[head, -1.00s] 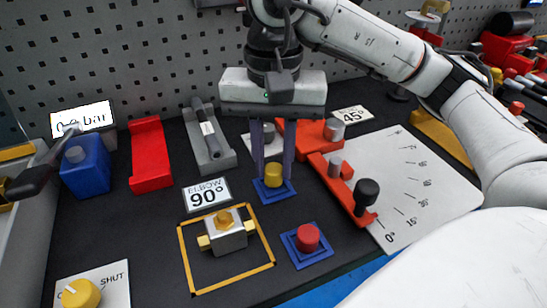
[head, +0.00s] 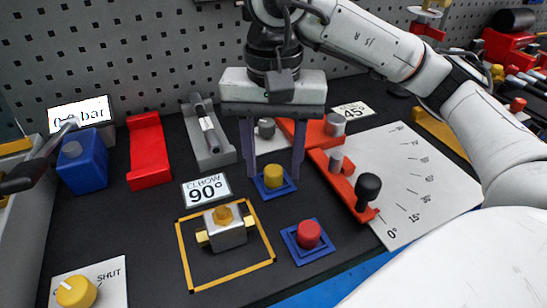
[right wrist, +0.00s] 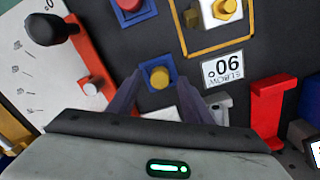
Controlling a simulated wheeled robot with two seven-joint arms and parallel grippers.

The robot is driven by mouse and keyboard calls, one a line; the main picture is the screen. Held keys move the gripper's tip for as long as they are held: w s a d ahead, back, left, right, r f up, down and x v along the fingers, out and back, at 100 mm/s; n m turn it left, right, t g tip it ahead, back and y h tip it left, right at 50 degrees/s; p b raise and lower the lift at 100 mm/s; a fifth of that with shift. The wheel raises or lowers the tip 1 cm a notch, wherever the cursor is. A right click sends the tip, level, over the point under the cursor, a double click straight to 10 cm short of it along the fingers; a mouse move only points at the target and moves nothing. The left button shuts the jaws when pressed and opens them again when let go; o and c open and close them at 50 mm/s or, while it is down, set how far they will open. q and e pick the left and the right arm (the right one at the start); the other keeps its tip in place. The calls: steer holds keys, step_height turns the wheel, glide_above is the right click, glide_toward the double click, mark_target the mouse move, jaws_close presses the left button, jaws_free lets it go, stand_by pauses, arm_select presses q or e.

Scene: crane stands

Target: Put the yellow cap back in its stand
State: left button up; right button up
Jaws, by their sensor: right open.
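The yellow cap (head: 273,177) sits upright in its square blue stand (head: 287,189) on the dark bench. It also shows in the right wrist view (right wrist: 159,77), within the blue stand (right wrist: 146,67). My right gripper (head: 272,171) is open above the stand, pointing down. Its two dark fingers are on either side of the cap, with a visible gap to it in the head view. In the right wrist view the fingers (right wrist: 160,84) also flank the cap. My left gripper is not in view.
A red cap in a blue stand (head: 309,236) is in front. A metal block with yellow fittings (head: 226,235) lies in a yellow outline at front left. The red arm with a black knob (head: 368,188) is close on the right. A 90° sign (head: 206,190) stands left.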

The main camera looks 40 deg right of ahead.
steer(key=shift+r+p, duration=2.05)
steer(key=shift+r, duration=0.45)
steer(key=shift+f, duration=0.1)
step_height(320, 180, up, 10)
steer(key=p, duration=0.3)
steer(key=shift+r, duration=0.2)
